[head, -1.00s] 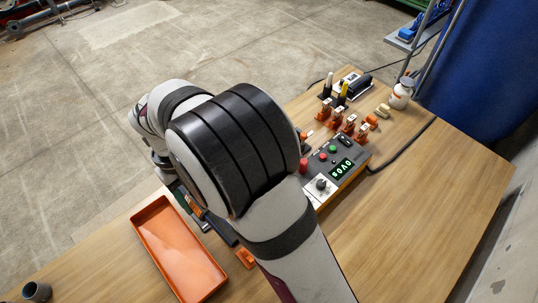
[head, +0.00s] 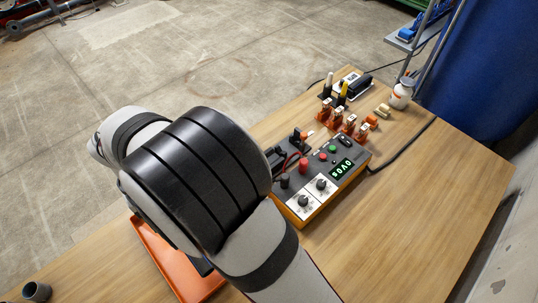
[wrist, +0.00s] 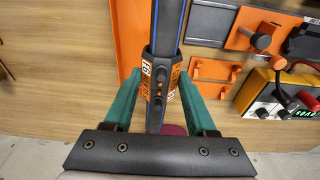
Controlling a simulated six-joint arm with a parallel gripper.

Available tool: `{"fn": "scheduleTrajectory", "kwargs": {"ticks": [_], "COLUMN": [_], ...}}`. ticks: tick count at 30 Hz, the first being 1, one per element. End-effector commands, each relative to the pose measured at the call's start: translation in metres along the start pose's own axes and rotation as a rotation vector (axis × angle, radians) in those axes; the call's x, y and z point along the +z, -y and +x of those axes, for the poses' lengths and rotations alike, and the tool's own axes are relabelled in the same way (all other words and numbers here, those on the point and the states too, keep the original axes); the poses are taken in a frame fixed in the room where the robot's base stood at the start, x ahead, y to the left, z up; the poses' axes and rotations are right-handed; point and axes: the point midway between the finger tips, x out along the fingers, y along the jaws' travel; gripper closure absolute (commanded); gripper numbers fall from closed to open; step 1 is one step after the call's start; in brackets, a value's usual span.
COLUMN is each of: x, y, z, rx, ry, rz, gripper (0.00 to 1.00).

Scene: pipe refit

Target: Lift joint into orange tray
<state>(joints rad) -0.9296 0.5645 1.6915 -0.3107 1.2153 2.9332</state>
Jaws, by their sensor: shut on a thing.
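In the wrist view, my gripper (wrist: 160,80) has its two green fingers closed on either side of the joint (wrist: 145,87), an orange and black sleeve with a white label and small buttons. A dark pipe with a blue stripe (wrist: 168,28) runs through the joint and up out of the picture. The orange tray (wrist: 129,38) shows just left of and behind the pipe. In the head view the tray (head: 158,252) is partly covered by my arm, which also hides my gripper and the joint. The height of the joint above the tray cannot be told.
A power supply (head: 324,178) with knobs and a lit display stands right of my arm. Orange clamps (head: 345,125) and a white bottle (head: 401,93) are behind it. Orange brackets (wrist: 209,71) lie right of the joint. The table's right side is clear.

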Motion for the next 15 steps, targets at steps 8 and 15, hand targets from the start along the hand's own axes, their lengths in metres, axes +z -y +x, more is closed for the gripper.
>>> {"fn": "scheduleTrajectory", "kwargs": {"ticks": [8, 15], "x": [-0.0019, -0.0016], "y": [-0.0121, -0.0118], "z": [0.0001, 0.0030], "rx": [0.001, 0.000], "ry": [0.000, -0.001], "rz": [0.000, 0.000], "gripper": [0.92, 0.92]}}
